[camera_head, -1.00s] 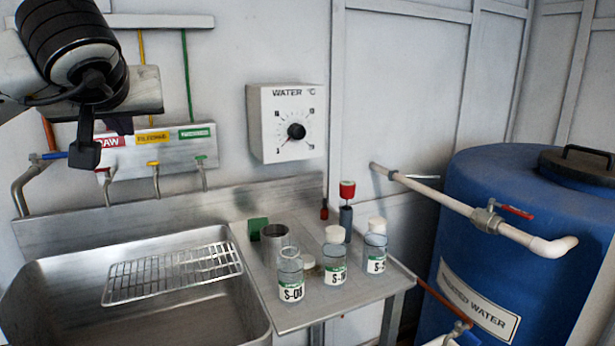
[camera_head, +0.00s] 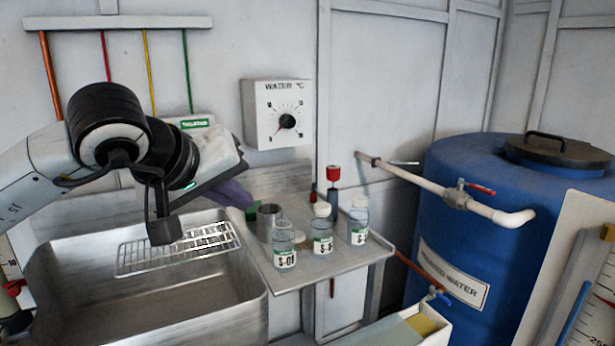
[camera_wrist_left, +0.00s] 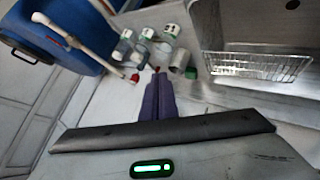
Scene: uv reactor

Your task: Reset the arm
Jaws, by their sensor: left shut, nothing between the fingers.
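My left arm comes in from the left in the head view, over the sink. Its gripper (camera_head: 240,198) has purple fingers that point right and are partly hidden behind the wrist. In the left wrist view the fingers (camera_wrist_left: 157,88) lie together, shut and empty. In the head view the fingertips appear close to a green block (camera_head: 251,213) and a metal cup (camera_head: 268,220) on the steel side shelf; I cannot tell the exact gap. My right gripper is in neither view.
Labelled bottles (camera_head: 284,248) (camera_head: 322,232) (camera_head: 358,222) stand on the shelf, with a red-topped item (camera_head: 333,173) behind. A wire rack (camera_head: 205,250) spans the sink (camera_head: 150,305). A water dial (camera_head: 280,115) is on the wall. A blue tank (camera_head: 450,225) stands right.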

